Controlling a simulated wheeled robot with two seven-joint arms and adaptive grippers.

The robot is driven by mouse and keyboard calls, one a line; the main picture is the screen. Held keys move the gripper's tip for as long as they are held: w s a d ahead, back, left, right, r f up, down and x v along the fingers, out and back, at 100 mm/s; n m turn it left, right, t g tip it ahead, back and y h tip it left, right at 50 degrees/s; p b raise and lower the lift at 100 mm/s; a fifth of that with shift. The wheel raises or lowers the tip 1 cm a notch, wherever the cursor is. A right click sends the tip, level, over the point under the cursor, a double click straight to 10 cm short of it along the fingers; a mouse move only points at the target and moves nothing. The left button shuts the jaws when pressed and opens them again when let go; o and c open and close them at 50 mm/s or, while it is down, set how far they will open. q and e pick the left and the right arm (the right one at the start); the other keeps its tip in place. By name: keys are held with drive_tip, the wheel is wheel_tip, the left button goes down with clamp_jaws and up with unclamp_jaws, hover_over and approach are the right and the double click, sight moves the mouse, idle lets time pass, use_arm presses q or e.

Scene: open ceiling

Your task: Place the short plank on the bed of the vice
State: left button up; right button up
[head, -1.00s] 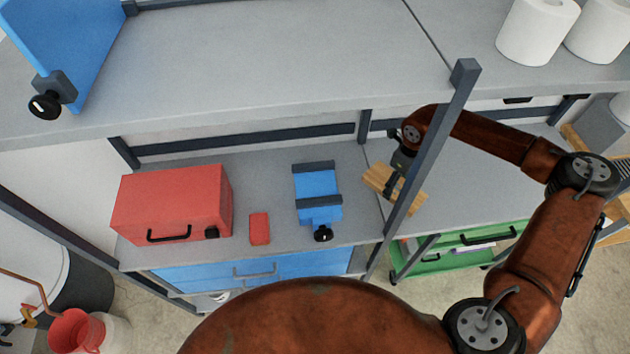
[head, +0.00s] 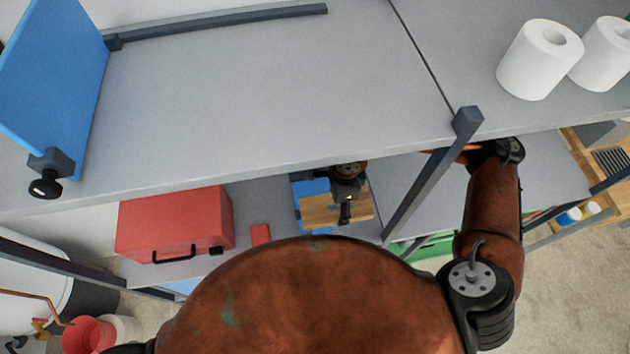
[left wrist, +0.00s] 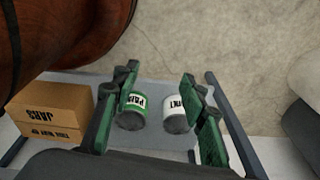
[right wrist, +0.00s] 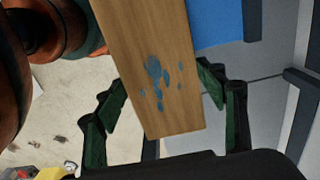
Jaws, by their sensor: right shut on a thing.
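The short plank (head: 318,213) is light wood, and my right gripper (head: 346,212) is shut on it. In the right wrist view the plank (right wrist: 155,60) runs between the two green fingers and shows blue-grey stains. The blue vice (head: 308,187) is on the lower shelf, partly hidden by the upper shelf, the plank and my gripper. The plank appears over the vice in the head view; I cannot tell whether they touch. A blue surface, likely the vice (right wrist: 218,20), shows beside the plank. My left gripper (left wrist: 159,74) is open and empty, seen only in the left wrist view.
The grey upper shelf (head: 250,110) overhangs the work area, with a dark post (head: 432,180) to the right. A red toolbox (head: 172,223) and small red block (head: 260,234) stand left of the vice. Cans (left wrist: 176,112) and a cardboard box (left wrist: 52,112) lie below my left gripper.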

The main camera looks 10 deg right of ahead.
drive_tip(key=w+a+f+p, duration=0.1)
drive_tip(key=w+f, duration=0.2)
drive_tip(key=w, duration=0.1)
drive_tip(key=w+a+f+p, duration=0.1)
drive_tip(key=w+f, duration=0.2)
drive_tip(key=w, duration=0.1)
drive_tip(key=w+a+f+p, duration=0.1)
drive_tip(key=w+a+f, duration=0.1)
drive_tip(key=w+f, duration=0.1)
drive_tip(key=shift+w+f+p, duration=0.1)
drive_tip(key=shift+w+p, duration=0.2)
drive_tip(key=shift+w, duration=0.25)
drive_tip(key=shift+w+f, duration=0.1)
drive_tip(key=shift+f, duration=0.25)
wheel_tip(320, 180, down, 2)
drive_tip(key=shift+f+p, duration=0.1)
drive_tip(key=shift+p, duration=0.8)
drive_tip(key=shift+f, duration=0.2)
use_arm(q)
drive_tip(key=s+r, duration=0.4)
drive_tip(key=r, duration=0.1)
drive_tip(key=shift+a+g, duration=0.15)
drive_tip(key=shift+g, duration=0.15)
use_arm(e)
drive_tip(key=shift+f, duration=0.1)
